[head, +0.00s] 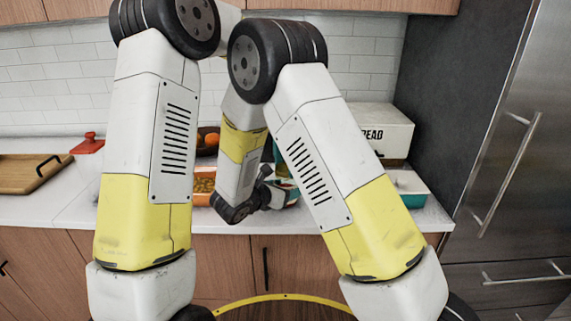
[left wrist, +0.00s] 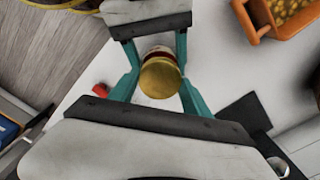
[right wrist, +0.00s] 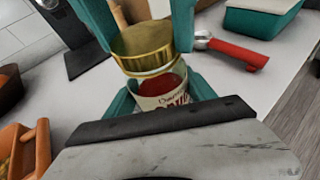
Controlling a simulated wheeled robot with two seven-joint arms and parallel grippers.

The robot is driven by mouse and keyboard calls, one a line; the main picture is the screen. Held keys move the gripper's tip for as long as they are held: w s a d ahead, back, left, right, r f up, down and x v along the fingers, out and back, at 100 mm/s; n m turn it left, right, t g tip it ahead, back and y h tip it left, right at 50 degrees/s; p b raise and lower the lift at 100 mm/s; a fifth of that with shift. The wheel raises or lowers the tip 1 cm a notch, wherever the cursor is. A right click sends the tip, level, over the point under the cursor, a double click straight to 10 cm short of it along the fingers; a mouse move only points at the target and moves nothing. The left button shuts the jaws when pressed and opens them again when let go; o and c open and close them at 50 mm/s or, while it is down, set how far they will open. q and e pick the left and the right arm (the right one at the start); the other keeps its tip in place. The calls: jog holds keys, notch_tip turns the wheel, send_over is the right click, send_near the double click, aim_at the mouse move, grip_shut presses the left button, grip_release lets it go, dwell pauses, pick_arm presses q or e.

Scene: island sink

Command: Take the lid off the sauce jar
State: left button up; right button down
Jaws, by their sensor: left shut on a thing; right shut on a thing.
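The sauce jar (right wrist: 162,102) has a pale label with dark lettering and red sauce inside. My right gripper (right wrist: 165,92) is shut around the jar body in the right wrist view. The gold lid (right wrist: 143,40) is above the jar, set slightly left of it in that picture. Red sauce and a pale rim show below the lid; I cannot tell whether they touch. My left gripper (left wrist: 160,85) is shut on the lid (left wrist: 160,78), with a teal finger on each side. In the head view my arms mostly hide the jar and both grippers.
An orange dish (head: 203,186) of food stands left of the jar. A teal container (head: 409,188) and a bread box (head: 375,130) are on the right. A red-handled item (right wrist: 238,52) lies near the jar. A wooden tray (head: 30,178) is at far left.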

pick_arm(q)
jog(key=o, duration=1.5)
jog(key=shift+o, duration=0.2)
jog(key=shift+r, duration=2.3)
jog(key=shift+c, duration=0.5)
notch_tip(320, 180, up, 2)
jog(key=m, duration=0.4)
jog(key=r+m, duration=0.1)
jog(key=m, duration=0.1)
jog(key=shift+r+m, duration=0.1)
jog(key=shift+m, duration=0.2)
jog(key=shift+f, duration=3.9)
